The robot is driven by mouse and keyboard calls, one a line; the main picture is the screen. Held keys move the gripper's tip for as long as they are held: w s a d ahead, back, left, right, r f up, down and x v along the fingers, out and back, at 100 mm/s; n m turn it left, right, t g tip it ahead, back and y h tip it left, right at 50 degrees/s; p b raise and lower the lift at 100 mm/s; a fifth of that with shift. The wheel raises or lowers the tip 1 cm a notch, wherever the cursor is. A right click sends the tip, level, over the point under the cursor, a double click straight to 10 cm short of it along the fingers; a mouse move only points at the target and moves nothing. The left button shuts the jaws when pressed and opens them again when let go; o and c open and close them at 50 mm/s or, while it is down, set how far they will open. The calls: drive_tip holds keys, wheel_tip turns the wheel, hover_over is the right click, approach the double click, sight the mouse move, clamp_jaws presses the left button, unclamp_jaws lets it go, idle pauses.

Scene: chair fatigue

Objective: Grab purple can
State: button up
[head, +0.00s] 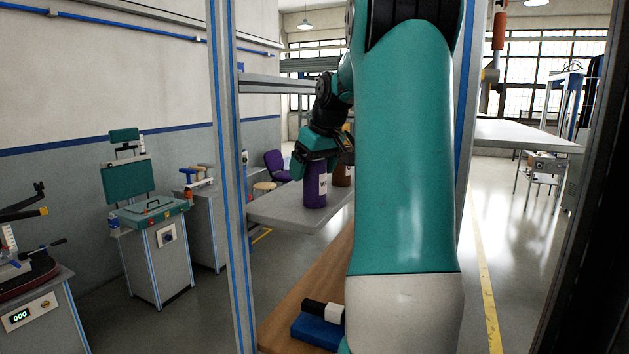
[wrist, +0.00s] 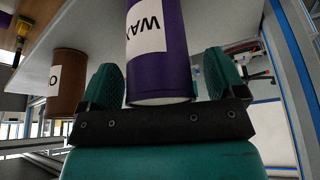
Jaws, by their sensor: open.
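The purple can (head: 315,190) with a white label stands upright on the grey table in the head view. In the wrist view the purple can (wrist: 178,75) appears upside down, its label reading "WAX", between my two teal fingers. My gripper (wrist: 163,80) is open, with one finger on each side of the can.
A brown can (head: 343,173) stands close behind and right of the purple can; it also shows in the wrist view (wrist: 67,85) at left. The grey table (head: 275,208) has bare room to the left. A blue block (head: 316,333) lies on a wooden surface (head: 298,297) nearer me.

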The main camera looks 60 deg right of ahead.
drive_tip(key=shift+f, duration=0.15)
drive_tip(key=shift+c, duration=0.2)
drive_tip(key=c, duration=1.1)
drive_tip(key=shift+c, duration=0.3)
drive_tip(key=shift+r, duration=0.2)
